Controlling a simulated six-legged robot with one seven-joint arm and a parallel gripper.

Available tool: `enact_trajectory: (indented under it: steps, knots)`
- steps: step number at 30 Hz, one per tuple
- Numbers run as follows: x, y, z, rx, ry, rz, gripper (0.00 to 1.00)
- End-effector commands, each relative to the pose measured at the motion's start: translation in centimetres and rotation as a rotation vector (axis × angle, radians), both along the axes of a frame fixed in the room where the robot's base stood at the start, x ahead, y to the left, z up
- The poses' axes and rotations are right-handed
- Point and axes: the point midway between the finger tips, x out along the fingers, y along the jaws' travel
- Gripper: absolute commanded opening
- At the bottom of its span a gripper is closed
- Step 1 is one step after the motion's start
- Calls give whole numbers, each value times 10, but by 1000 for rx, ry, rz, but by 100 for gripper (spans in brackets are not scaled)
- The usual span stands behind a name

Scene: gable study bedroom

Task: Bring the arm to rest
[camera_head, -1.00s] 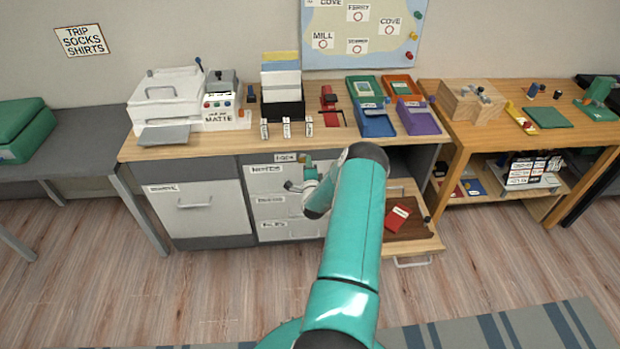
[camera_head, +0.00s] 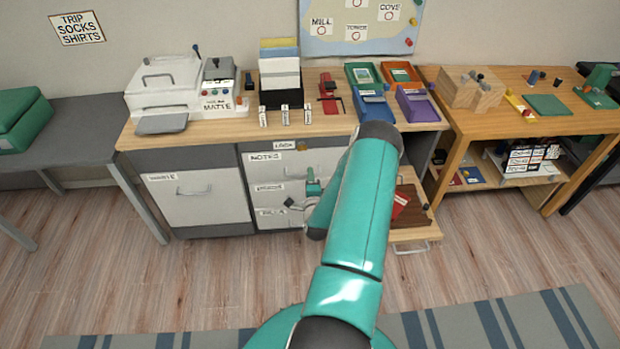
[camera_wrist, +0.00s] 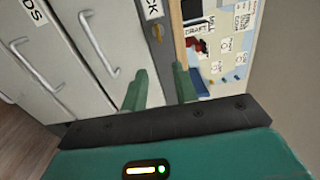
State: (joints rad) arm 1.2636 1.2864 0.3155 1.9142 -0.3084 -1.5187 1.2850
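My gripper (camera_head: 302,192) is at the end of my teal arm, in front of the white labelled drawers (camera_head: 268,187) under the desk. In the wrist view my gripper (camera_wrist: 161,85) shows two green fingers standing apart, with nothing between them. The drawer fronts with their handles (camera_wrist: 97,45) lie beyond the fingers in that view. My forearm hides part of the cabinet to the right of these drawers.
An open wooden drawer (camera_head: 410,234) juts out just right of my arm, with a red item (camera_head: 399,206) in it. The desk top (camera_head: 220,131) carries a white press (camera_head: 165,88), paper trays and colored bins. The wooden floor (camera_head: 120,270) at left is clear.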

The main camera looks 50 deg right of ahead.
Motion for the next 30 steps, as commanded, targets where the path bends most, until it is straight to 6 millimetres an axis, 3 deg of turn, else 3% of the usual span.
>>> enact_trajectory:
  steps: [11,14,20,24,30]
  knots:
    - [1,0,1,-1,2,2,29]
    - [11,1,9,-10,31,26,29]
    - [62,19,54,-74,218,165,29]
    - [100,45,94,-141,388,281,29]
    - [137,93,152,-251,614,429,29]
